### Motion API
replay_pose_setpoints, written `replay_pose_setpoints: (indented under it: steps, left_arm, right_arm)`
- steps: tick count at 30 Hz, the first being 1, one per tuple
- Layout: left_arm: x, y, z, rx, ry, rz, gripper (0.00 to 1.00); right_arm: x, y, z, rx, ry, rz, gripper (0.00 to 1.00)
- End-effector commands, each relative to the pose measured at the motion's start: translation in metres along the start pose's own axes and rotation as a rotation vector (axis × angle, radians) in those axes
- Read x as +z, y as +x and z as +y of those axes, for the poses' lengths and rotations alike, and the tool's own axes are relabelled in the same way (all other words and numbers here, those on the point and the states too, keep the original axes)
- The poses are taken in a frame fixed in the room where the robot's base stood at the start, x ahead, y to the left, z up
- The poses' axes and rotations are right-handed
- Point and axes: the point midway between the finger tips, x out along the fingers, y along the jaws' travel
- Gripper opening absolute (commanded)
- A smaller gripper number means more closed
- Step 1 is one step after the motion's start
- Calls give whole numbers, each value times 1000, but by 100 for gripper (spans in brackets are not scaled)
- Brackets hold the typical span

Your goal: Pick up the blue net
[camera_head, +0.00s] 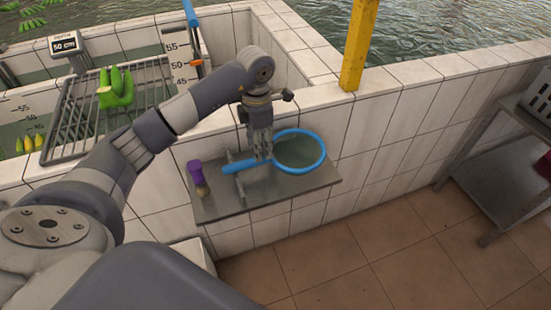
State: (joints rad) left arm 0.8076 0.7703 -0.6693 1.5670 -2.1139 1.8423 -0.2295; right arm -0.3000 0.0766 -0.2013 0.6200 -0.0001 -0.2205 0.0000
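The blue net (240,167) lies on a small grey shelf (220,208) fixed to the tiled wall. Its round blue hoop is at the right with dark mesh inside, and its handle points left. My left gripper (264,157) points down with its fingertips at the net, where the handle meets the hoop. The fingers overlap the net in this view, and I cannot tell whether they are closed on it. The net looks level and still on the shelf. My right gripper is not in view.
A purple-topped brush (198,178) stands on the shelf left of the handle. A wire rack (78,118) with green bananas (116,90) sits over a tank at the left. A yellow post (358,45) rises behind the shelf. A metal table (497,165) stands at the right; the floor between is clear.

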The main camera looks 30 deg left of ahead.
Motion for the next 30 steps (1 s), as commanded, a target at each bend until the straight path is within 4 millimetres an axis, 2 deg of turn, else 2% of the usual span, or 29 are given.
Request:
replay_pose_setpoints:
  steps: [7,11,15,23,24,30]
  left_arm:
    - [0,19,-2,-4,-1,1,45]
    - [0,39,-4,-5,-1,2,45]
    - [1,58,-3,-3,0,-1,45]
    - [1,63,-2,0,0,-3,45]
    - [1,63,-2,0,0,-3,43]
    - [1,63,-3,0,1,-2,0]
  right_arm:
    - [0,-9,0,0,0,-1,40]
    - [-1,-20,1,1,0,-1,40]
    - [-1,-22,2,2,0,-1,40]
    - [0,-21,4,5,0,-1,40]
    - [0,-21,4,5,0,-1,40]
    - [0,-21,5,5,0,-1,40]
